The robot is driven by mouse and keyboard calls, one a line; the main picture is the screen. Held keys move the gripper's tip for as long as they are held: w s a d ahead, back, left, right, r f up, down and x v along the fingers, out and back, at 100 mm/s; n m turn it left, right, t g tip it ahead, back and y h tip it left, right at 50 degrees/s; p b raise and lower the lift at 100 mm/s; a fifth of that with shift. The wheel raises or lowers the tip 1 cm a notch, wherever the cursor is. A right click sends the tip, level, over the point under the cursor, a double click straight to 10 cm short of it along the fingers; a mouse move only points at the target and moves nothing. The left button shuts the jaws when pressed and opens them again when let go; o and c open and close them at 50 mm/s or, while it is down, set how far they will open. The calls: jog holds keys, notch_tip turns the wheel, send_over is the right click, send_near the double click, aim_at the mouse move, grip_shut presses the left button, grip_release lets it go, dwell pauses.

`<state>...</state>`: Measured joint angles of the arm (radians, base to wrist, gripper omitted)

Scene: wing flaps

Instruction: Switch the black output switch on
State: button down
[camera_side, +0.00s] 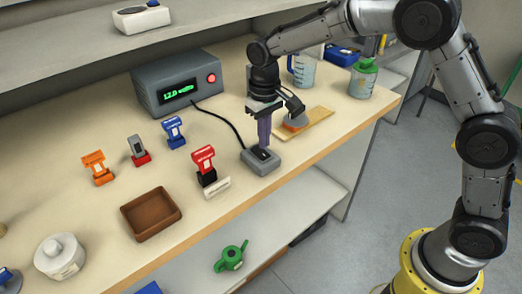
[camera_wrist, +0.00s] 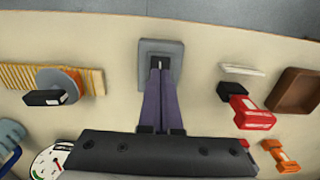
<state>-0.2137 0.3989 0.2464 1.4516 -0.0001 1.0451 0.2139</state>
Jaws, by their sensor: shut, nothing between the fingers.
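The black output switch (camera_side: 263,154) sits on top of a small grey box (camera_side: 254,165) near the front edge of the bench. In the wrist view the grey box (camera_wrist: 147,50) is at top centre, with the black switch (camera_wrist: 155,62) partly hidden by my fingers. My gripper (camera_side: 264,146) points down with its purple fingers shut and empty. Its tips (camera_wrist: 161,70) are right at the switch; I cannot tell whether they touch it. Which way the switch is set is not clear.
A grey power supply (camera_side: 176,84) with a lit green display and red button stands behind, joined by a black cable. A red clamp-like part (camera_side: 204,162), white label (camera_side: 217,188) and brown tray (camera_side: 152,215) lie left. A wooden board (camera_side: 317,122) lies right.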

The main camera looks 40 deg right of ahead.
jog(key=shift+r, duration=2.15)
notch_tip(320, 180, up, 9)
jog(key=t, duration=0.2)
send_over(265, 154)
jog(key=s+d, duration=0.3)
jog(key=s+d+r+m+t, duration=0.1)
jog(key=s+d+r+t, duration=0.15)
jog(key=s+r, duration=0.45)
jog(key=s+d+f, duration=0.1)
jog(key=s+f, duration=0.2)
jog(key=s, duration=0.3)
jog(key=s+d+f, duration=0.1)
jog(key=s+f, duration=0.2)
jog(key=s, duration=0.4)
jog(key=s+d+f+n+t, duration=0.1)
jog(key=s+d+f, duration=0.1)
jog(key=s, duration=0.4)
jog(key=shift+s+f, duration=0.35)
jog(key=shift+f, duration=0.2)
